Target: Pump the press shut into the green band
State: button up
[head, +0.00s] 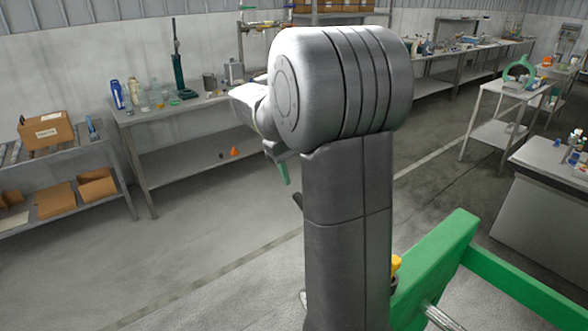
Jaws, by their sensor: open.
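A green frame (440,262) stands at the lower right, cut off by the picture edge, with a bright steel rod (438,317) below it. It looks like part of the press. A yellow part (396,263) shows beside my arm. No gauge or green band can be made out, and a pump handle cannot be identified for sure. My gripper (284,176) is partly hidden behind my large grey arm link. It hangs over the open floor, left of the green frame and apart from it, open with nothing seen in it.
A steel bench (190,113) with bottles, glassware and a dark green stand is at the back left. A low shelf (65,193) with cardboard boxes is at the far left. More benches (497,122) stand at the right. The floor (190,245) at left is clear.

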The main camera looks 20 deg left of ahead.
jog(key=shift+s+d+r, duration=0.15)
jog(key=shift+s+r, duration=0.05)
jog(key=shift+r, duration=0.35)
jog(key=shift+p, duration=0.45)
